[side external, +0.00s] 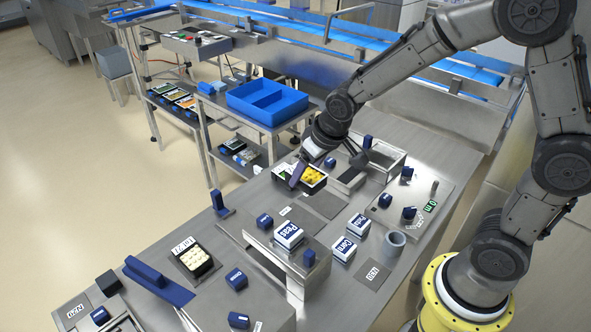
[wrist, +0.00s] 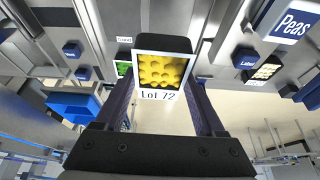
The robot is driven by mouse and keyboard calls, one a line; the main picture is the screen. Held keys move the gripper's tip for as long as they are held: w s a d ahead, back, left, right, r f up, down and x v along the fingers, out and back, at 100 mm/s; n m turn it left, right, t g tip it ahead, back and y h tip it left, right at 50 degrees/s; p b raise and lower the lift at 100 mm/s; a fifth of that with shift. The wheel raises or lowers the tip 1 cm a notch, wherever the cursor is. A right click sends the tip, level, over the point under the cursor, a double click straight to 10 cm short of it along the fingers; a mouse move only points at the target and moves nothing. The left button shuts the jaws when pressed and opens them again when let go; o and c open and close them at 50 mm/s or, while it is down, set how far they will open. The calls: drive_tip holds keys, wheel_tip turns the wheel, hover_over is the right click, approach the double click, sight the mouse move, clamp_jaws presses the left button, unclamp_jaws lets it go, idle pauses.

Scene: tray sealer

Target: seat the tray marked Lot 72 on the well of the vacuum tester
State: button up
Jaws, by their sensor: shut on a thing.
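The tray marked Lot 72 (wrist: 160,72) is between my gripper's fingers (wrist: 166,103) in the wrist view. It has a white rim, yellow rounded contents and a black body behind. In the side external view, my gripper (side external: 312,152) is above the middle of the bench, with yellow and green tray contents (side external: 313,177) showing just below it. I cannot tell there whether all of this is the held tray. A flat metal unit with a green display (side external: 430,206) and blue knobs stands at right; it may be the vacuum tester. I cannot make out its well.
A raised metal stand (side external: 283,254) carries a Peas block (side external: 288,235). Two more labelled blocks (side external: 344,248) and a grey cup (side external: 393,243) stand to its right. Another tray (side external: 195,257) lies at left near a blue handle (side external: 158,280). A blue bin (side external: 267,102) is behind.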

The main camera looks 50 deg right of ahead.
drive_tip(key=shift+s+n, duration=0.25)
drive_tip(key=shift+n, duration=0.05)
drive_tip(key=shift+w+r+n, duration=0.1)
drive_tip(key=shift+r+n, duration=0.1)
drive_tip(key=shift+n, duration=0.1)
drive_tip(key=shift+w+a+r+n+y, duration=0.1)
drive_tip(key=shift+w+r+n+y, duration=0.2)
drive_tip(key=shift+w, duration=0.25)
drive_tip(key=shift+w+r+n+y, duration=0.2)
drive_tip(key=shift+w+r+n, duration=0.15)
drive_tip(key=shift+w, duration=0.2)
drive_tip(key=w+d+f, duration=0.1)
drive_tip(key=w+d, duration=0.4)
drive_tip(key=d, duration=0.7)
drive_tip(key=w+d+f, duration=0.1)
drive_tip(key=w+d, duration=0.5)
drive_tip(key=d, duration=0.5)
drive_tip(key=s+d+f+m+h, duration=0.1)
drive_tip(key=s+d+f+m, duration=0.2)
drive_tip(key=d, duration=0.5)
drive_tip(key=shift+n, duration=0.35)
drive_tip(key=shift+d+f, duration=0.15)
drive_tip(key=shift+f, duration=4.15)
drive_tip(key=shift+f, duration=0.2)
